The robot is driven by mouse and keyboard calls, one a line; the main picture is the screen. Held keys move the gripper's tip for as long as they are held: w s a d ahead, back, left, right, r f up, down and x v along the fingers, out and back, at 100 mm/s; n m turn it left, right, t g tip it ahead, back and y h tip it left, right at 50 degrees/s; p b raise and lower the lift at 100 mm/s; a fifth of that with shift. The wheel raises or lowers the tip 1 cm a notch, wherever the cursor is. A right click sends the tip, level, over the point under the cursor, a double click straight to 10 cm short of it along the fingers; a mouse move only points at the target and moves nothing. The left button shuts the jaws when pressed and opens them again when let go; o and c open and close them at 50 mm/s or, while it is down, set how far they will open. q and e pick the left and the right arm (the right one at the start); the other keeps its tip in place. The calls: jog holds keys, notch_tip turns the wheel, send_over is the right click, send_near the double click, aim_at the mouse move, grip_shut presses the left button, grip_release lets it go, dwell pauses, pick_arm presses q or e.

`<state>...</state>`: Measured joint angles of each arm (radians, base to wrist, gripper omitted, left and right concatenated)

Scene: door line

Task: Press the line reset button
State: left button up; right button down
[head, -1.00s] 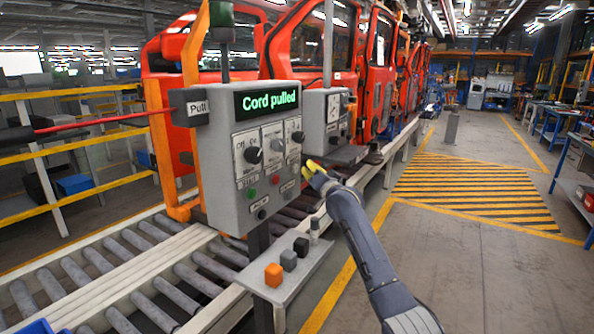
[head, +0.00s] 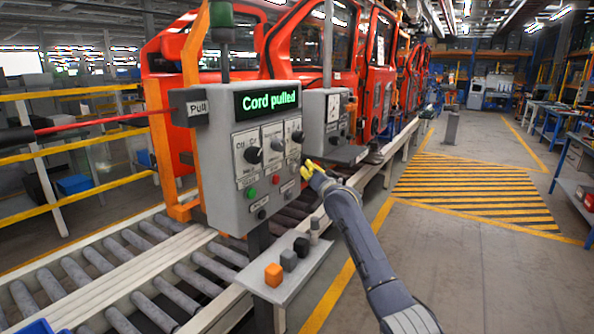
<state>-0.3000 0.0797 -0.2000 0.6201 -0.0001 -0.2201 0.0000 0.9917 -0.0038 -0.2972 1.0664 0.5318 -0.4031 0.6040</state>
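The grey control box (head: 225,160) stands on a post at left of centre. Its display (head: 267,102) reads "Cord pulled" in green. Its front has dark rotary knobs (head: 253,155), a green button (head: 252,193), a red button (head: 276,180) and a dark round control (head: 262,214) low down. The small labels are too blurred to read, so I cannot tell which is the line reset button. My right gripper (head: 306,170), with yellow fingertips, is just right of the box's front face; I cannot tell whether it touches. Its finger gap is unclear. My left gripper is not in view.
A "Pull" box (head: 190,107) with a red cord (head: 100,122) sits at the box's left. A shelf below holds an orange block (head: 274,274) and other small blocks. A second grey box (head: 325,120) stands behind. Rollers (head: 110,280) run beneath; open floor (head: 450,280) lies right.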

jog(key=shift+w+a, duration=0.1)
jog(key=shift+a, duration=0.05)
dwell(0.7)
jog(key=shift+w+a, duration=0.15)
jog(key=shift+a, duration=0.05)
jog(key=shift+w+a, duration=0.3)
jog(key=shift+a, duration=0.25)
dwell(1.3)
jog(key=shift+s+d, duration=0.1)
jog(key=shift+d, duration=0.05)
jog(key=shift+s+d, duration=0.45)
jog(key=shift+d, duration=0.3)
jog(key=s+d, duration=0.2)
jog(key=d, duration=0.2)
jog(key=shift+s+d, duration=0.1)
jog(key=shift+s, duration=0.3)
dwell(0.3)
dwell(0.5)
